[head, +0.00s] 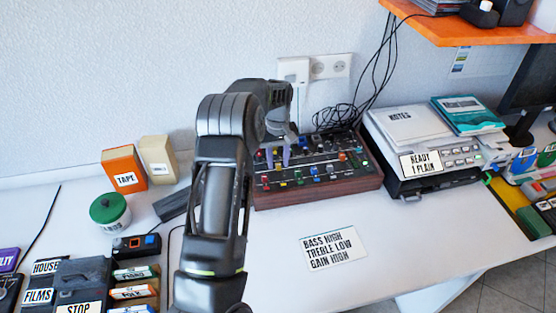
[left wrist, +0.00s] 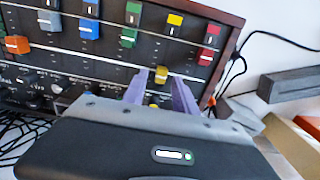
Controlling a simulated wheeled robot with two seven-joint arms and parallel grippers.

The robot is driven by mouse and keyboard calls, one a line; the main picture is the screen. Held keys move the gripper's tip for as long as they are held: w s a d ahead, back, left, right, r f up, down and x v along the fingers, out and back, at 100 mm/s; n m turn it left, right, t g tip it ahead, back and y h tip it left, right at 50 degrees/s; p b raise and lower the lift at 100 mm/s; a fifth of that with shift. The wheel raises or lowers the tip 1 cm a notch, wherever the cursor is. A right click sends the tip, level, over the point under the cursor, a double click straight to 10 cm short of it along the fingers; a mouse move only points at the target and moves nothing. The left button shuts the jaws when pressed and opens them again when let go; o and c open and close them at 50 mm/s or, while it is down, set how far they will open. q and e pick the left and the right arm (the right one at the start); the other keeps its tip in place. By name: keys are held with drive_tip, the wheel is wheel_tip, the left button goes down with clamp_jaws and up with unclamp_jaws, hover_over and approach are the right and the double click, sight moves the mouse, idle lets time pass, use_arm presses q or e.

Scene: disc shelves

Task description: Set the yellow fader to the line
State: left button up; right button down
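The yellow fader (left wrist: 161,75) sits on the dark mixer panel in the left wrist view, below a yellow square label (left wrist: 175,19). Its cap appears at or very near a white line crossing the panel; I cannot tell whether it is exactly on it. My left gripper (left wrist: 160,94) has its two purple fingers apart, one on each side of the yellow fader, with small gaps showing. In the head view my left gripper (head: 278,157) reaches down over the left part of the mixer (head: 330,185), and my arm hides some of it. My right gripper is not in view.
A red fader (left wrist: 206,57) and a green fader (left wrist: 128,37) flank the yellow one closely. A note card (head: 334,247) lies in front of the mixer. A printer (head: 435,175) stands to its right. Black cables (head: 375,85) hang behind.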

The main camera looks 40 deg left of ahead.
sight(278, 163)
use_arm(q)
drive_tip(key=shift+r, duration=0.15)
wheel_tip(278, 163, up, 8)
drive_tip(key=shift+f+b, duration=0.2)
drive_tip(key=shift+b, duration=0.4)
drive_tip(key=shift+f, duration=0.1)
idle(0.4)
